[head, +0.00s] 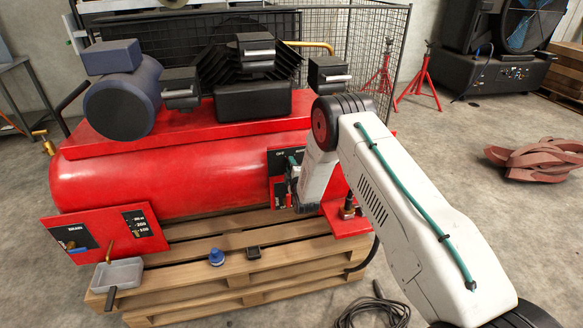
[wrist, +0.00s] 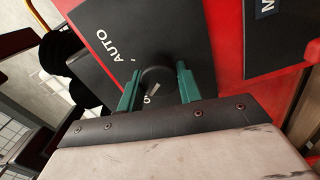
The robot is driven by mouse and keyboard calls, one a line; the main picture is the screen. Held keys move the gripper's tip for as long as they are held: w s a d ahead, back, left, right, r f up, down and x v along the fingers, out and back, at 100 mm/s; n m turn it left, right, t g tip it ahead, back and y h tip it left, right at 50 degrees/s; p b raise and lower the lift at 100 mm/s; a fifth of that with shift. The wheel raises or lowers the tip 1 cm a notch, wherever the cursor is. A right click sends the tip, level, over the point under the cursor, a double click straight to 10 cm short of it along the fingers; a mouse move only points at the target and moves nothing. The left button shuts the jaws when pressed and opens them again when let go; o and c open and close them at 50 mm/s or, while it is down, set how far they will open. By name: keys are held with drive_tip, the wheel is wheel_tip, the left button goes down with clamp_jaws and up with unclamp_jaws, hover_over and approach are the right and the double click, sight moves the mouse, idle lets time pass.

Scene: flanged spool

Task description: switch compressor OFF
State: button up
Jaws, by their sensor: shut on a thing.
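The compressor is a red tank (head: 180,170) with a motor and pump heads on top, standing on a wooden pallet. A black switch panel (head: 279,160) is on its front right; my arm hides part of it. In the wrist view the panel (wrist: 180,35) shows the label AUTO and a round black knob (wrist: 157,76) with a pale pointer mark. Other lettering by the knob is mostly hidden. My gripper (wrist: 158,86) has its green fingers on both sides of the knob, shut on it. In the head view my gripper (head: 294,172) is at the panel.
A drain panel (head: 104,235) is at the tank's lower left, above a grey tray (head: 118,274). A blue cap (head: 216,257) and a small black block (head: 253,252) lie on the pallet (head: 200,285). A wire cage (head: 375,50) stands behind. A black hose (head: 372,310) lies on the floor.

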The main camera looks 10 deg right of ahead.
idle(0.5)
drive_tip(key=o, duration=1)
drive_tip(key=shift+s, duration=0.15)
drive_tip(key=s, duration=0.7)
drive_tip(key=shift+s, duration=0.3)
